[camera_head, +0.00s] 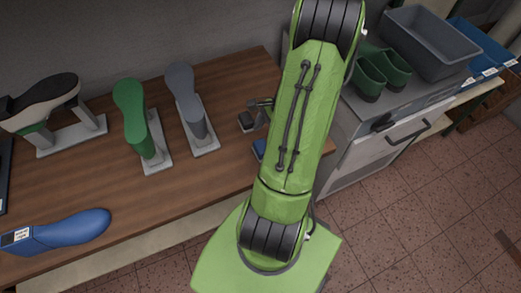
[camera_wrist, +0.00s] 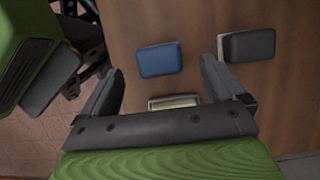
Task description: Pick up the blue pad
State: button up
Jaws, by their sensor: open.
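The blue pad (camera_wrist: 160,59) lies flat on the brown wooden bench, a small rounded block seen in the wrist view just ahead of my gripper (camera_wrist: 160,68). My gripper is open and empty, its two dark fingers on either side of the pad's line and apart from it. In the head view the blue pad (camera_head: 259,147) shows at the bench's right end, partly hidden behind my green arm. My gripper is mostly hidden there by the arm.
A dark grey pad (camera_wrist: 248,45) lies right of the blue pad, close to the right finger. A pale yellowish piece (camera_wrist: 173,102) sits between the fingers near the palm. Green (camera_head: 134,115) and grey (camera_head: 186,95) lasts stand left; a blue last (camera_head: 62,231) lies nearer.

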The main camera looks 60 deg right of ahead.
aim_at(262, 145)
jog(key=b+x, duration=0.1)
jog(key=x, duration=0.4)
jog(key=shift+s+f, duration=0.1)
jog(key=c, duration=1.2)
